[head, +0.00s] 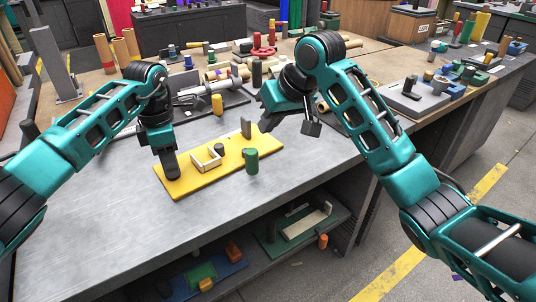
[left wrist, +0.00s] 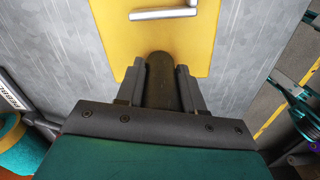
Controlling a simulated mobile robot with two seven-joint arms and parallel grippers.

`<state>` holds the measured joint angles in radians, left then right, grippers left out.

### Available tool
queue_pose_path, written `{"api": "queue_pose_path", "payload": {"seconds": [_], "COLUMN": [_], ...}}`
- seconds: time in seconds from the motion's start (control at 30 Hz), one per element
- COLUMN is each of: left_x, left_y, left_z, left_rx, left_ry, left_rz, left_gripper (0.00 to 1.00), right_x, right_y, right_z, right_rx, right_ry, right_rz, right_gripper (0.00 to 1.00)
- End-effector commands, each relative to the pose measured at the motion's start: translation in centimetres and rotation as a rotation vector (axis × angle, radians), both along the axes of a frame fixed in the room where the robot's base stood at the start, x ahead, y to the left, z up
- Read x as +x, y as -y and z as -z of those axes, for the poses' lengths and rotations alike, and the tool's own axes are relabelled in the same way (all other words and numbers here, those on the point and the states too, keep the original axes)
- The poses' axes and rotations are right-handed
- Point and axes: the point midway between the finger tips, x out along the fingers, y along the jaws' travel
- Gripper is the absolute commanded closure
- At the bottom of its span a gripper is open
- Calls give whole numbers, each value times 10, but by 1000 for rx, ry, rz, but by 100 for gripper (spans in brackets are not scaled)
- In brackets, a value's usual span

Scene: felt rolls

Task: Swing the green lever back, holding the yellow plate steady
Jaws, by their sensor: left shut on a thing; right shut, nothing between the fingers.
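The yellow plate (head: 190,184) lies on the grey bench top, and part of it shows in the left wrist view (left wrist: 205,45). My left gripper (head: 163,150) is at its left end, shut on a dark rounded post (left wrist: 160,78) that stands at the plate's edge. The green lever (head: 251,161), seen as an upright green cylinder, is at the plate's front right edge; its pivot is hard to make out. My right gripper (head: 312,127) is shut and empty, above and right of the lever, apart from it.
On the plate are a pale wooden frame (head: 207,158), a dark knob (head: 219,148) and a grey upright (head: 246,128). The bench front is clear; a shelf below holds boards.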

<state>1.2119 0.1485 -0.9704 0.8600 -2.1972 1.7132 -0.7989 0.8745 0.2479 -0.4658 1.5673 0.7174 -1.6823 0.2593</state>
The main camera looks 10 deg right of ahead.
Motion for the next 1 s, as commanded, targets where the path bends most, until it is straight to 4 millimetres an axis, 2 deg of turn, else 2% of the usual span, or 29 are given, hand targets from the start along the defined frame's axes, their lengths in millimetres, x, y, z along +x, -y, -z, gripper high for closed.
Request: {"api": "queue_pose_path", "payload": {"seconds": [0.03, 0.07, 0.1, 0.37, 0.53, 0.87, 1.0], "left_x": [0, 0, 0, 0, 0, 0, 0], "left_y": [0, 0, 0, 0, 0, 0, 0], "left_z": [2, 2, 2, 1, 0, 0, 0], "left_rx": [2, 2, 2, 1, 0, 0, 0], "left_ry": [-2, -2, -2, 0, 0, 0, 0], "left_rz": [-2, -2, -2, -1, 0, 0, 0], "left_gripper": [100, 62, 58, 33, 33, 2, 0], "right_x": [0, 0, 0, 0, 0, 0, 0], "right_y": [0, 0, 0, 0, 0, 0, 0], "right_z": [1, 1, 1, 0, 0, 0, 0], "right_rx": [0, 0, 0, 0, 0, 0, 0], "right_ry": [0, 0, 0, 0, 0, 0, 0], "right_rz": [0, 0, 0, 0, 0, 0, 0], "right_gripper": [100, 100, 100, 100, 100, 100, 100]}}
